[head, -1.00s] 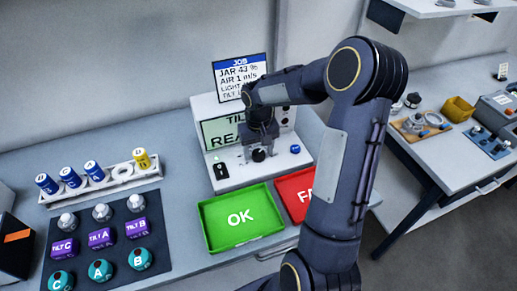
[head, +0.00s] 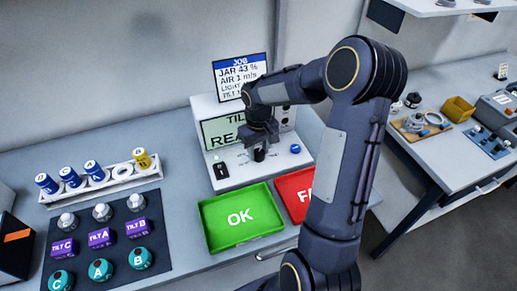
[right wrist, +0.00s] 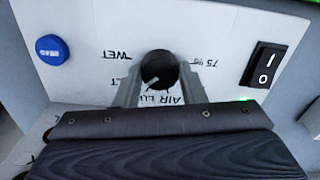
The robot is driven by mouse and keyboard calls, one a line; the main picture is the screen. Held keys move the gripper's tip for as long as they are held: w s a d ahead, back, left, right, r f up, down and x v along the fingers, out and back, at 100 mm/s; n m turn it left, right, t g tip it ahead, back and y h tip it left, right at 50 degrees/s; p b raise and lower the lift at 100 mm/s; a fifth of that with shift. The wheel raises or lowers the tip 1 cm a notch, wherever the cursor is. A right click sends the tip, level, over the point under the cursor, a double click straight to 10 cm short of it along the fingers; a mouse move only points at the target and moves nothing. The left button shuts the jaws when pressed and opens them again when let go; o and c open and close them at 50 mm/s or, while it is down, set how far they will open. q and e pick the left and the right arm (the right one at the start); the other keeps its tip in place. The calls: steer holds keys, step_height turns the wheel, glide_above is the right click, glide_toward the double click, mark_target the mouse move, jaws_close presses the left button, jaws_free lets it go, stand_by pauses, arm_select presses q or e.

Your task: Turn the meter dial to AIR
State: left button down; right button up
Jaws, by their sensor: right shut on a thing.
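The meter (head: 205,118) is a white box with a sloped front. Its screen (head: 216,133) shows "TIL" and "REA", the rest hidden by my arm. The black round dial (head: 259,155) is on the sloped front; it also shows in the right wrist view (right wrist: 158,68). My right gripper (head: 260,148) reaches down from above and is shut on the dial, one finger on each side. In the right wrist view, WET, AIR, LU and 75 % labels surround the dial. A small pale mark shows on its lower edge, but its exact setting is unclear. My left gripper is not in view.
A black rocker switch (head: 220,170) and a blue button (head: 295,149) flank the dial. The green OK tray (head: 212,240) and a red tray (head: 290,184) stand in front. A rack (head: 113,189) and dark mat (head: 155,222) with sensors are at left. A job card (head: 239,66) stands behind.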

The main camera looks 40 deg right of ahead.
mark_target(258, 152)
steer(key=n, duration=0.6)
steer(key=n+p, duration=0.1)
steer(key=n, duration=0.6)
stand_by(0.5)
steer(key=o, duration=1)
steer(key=shift+r, duration=0.15)
step_height(258, 152, up, 8)
steer(key=shift+f, duration=0.2)
